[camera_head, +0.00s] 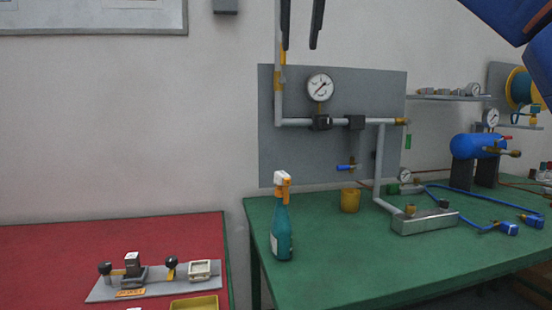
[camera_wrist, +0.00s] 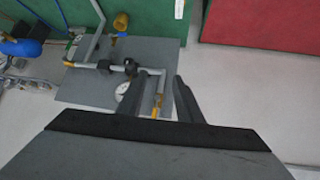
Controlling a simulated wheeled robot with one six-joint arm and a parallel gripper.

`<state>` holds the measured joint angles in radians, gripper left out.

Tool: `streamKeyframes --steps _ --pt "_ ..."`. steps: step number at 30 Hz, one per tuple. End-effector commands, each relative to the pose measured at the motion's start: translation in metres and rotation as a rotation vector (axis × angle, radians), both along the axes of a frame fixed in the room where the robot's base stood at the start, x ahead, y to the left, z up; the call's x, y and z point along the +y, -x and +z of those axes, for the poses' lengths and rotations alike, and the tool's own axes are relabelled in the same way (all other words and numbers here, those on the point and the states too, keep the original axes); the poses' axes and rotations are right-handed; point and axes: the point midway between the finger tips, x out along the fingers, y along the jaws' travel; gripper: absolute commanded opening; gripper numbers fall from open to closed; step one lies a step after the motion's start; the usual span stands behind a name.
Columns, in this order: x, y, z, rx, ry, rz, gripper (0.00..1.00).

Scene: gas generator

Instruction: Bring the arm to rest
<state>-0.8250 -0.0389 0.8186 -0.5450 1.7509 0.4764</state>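My gripper (camera_head: 300,47) shows at the top of the head view as two dark fingers pointing down, with a gap between them. It hangs high in front of the wall, above the panel with the pressure gauge (camera_head: 320,88). In the wrist view my gripper (camera_wrist: 160,80) shows its two fingers apart with nothing between them. Behind the fingers, that view shows the grey panel (camera_wrist: 88,82) and its pipes upside down. Blue parts of my arm fill the upper right corner of the head view.
The green table (camera_head: 330,270) holds a spray bottle (camera_head: 281,230), a yellow cup (camera_head: 350,200), a metal block (camera_head: 425,221) and blue hoses. A blue tank (camera_head: 478,146) is at right. The red table (camera_head: 60,245) at left holds a small fixture (camera_head: 150,282).

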Motion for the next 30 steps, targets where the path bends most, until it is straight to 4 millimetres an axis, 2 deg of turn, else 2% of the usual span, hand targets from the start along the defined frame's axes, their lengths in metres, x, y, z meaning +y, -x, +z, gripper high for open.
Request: streamKeyframes --steps 8,11,14,23,30 --pt "-0.031 -0.008 -0.036 0.031 0.044 0.012 0.33" --pt "-0.047 -0.01 -0.059 0.051 0.062 0.018 0.33" --pt "-0.069 -0.01 -0.092 0.077 0.082 0.027 0.33" --pt "-0.136 0.011 -0.214 0.169 0.105 0.041 0.33" --pt "-0.184 0.048 -0.329 0.241 0.086 0.033 0.33"
